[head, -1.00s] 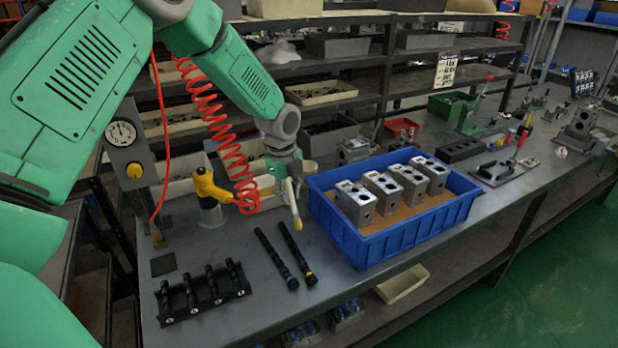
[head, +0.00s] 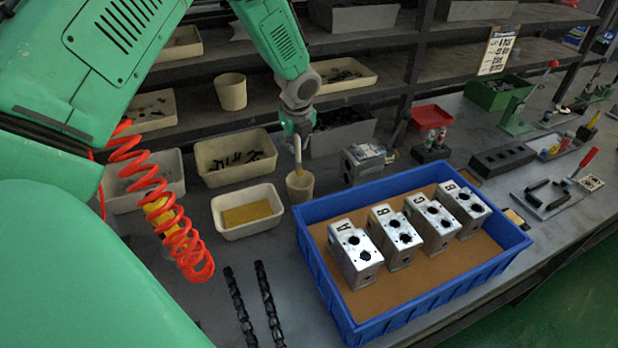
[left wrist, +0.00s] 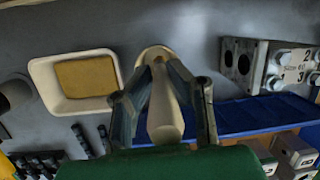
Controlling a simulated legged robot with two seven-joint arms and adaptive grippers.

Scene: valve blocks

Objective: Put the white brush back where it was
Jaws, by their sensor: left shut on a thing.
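My left gripper (head: 298,136) is shut on the white brush (head: 298,156), which hangs roughly upright below it. The brush's lower end is at the mouth of a small beige cup (head: 300,188) on the bench; I cannot tell how far inside it is. In the left wrist view the pale brush handle (left wrist: 165,112) lies between the two fingers (left wrist: 160,78). The cup's rim (left wrist: 153,52) shows just beyond the fingertips, partly hidden by them. My right gripper is not in view.
A white tray with a yellow pad (head: 247,212) stands left of the cup. A blue bin (head: 378,314) holding several metal valve blocks stands close on the right. A grey block (head: 364,162) is behind. Two black rods lie in front. A red coiled hose (head: 165,220) hangs at left.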

